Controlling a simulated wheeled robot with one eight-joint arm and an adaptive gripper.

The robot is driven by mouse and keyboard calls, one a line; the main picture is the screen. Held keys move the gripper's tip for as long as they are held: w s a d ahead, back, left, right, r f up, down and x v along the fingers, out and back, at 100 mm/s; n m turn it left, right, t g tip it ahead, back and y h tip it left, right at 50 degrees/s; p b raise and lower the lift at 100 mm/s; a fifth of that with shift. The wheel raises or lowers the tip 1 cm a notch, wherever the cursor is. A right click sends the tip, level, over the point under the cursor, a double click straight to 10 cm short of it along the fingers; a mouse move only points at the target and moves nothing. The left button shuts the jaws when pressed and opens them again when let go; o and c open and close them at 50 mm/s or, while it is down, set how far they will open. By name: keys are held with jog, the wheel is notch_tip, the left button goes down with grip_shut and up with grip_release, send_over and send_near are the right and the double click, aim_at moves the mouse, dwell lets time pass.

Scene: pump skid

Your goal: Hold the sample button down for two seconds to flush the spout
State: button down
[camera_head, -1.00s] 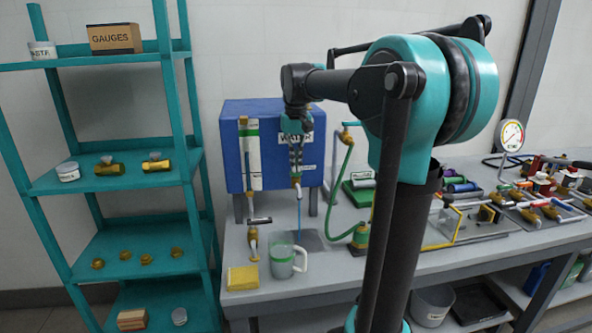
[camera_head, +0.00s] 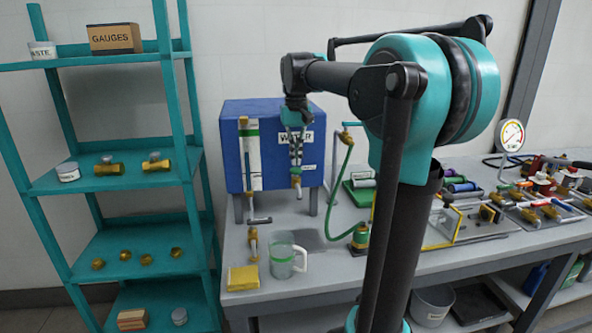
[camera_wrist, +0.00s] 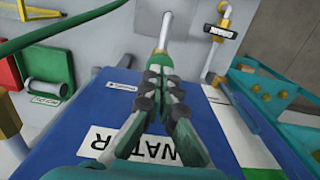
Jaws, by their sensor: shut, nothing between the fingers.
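The blue water tank (camera_head: 268,130) stands at the back of the bench. In the head view my gripper (camera_head: 296,160) is in front of its WATER label, above the spout (camera_head: 296,182). In the wrist view my gripper (camera_wrist: 162,85) is shut and empty, its tips close to the green sample button (camera_wrist: 160,64) on the spout (camera_wrist: 165,30). I cannot tell whether the tips touch the button. No water stream shows below the spout. A clear mug (camera_head: 281,262) stands on the bench in front of the spout.
A yellow sponge (camera_head: 243,278) lies left of the mug. A vertical gauge tube with brass fittings (camera_head: 245,165) is on the tank's left. A green hose (camera_head: 341,180) runs at the right. A teal shelf (camera_head: 120,180) stands at far left.

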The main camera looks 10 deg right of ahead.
jog(key=shift+r, duration=0.15)
dwell(0.3)
jog(key=shift+r, duration=2.45)
